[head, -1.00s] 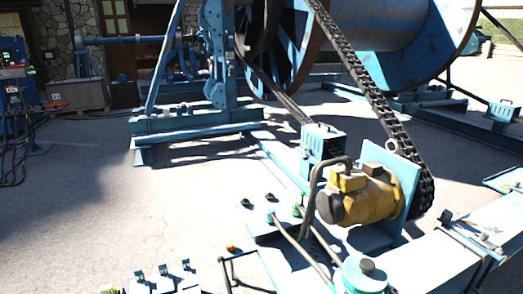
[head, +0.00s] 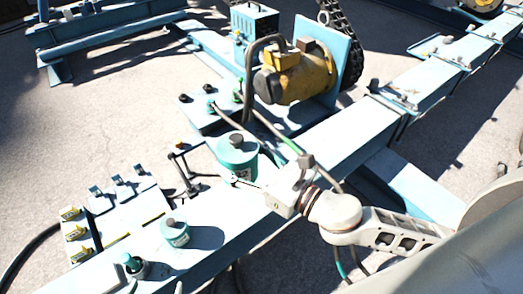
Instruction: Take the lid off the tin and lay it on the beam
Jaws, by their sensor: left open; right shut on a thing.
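A teal tin (head: 237,165) stands on the pale blue beam (head: 340,135). Its teal lid (head: 228,146) with a dark knob is on top. My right gripper (head: 243,182) comes in from the right, low against the tin's near side. It appears shut on the tin's body, though the fingertips are small and partly hard to make out. A smaller teal tin (head: 175,236) with a pale label and a grey knob stands further left along the beam. My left gripper is not in view.
A yellow motor (head: 298,78) with a chain drive stands behind the tin. A curved grey pipe and cables pass close to the tin. A small teal-capped object (head: 132,264) stands at the beam's lower left. Bare beam lies between the two tins.

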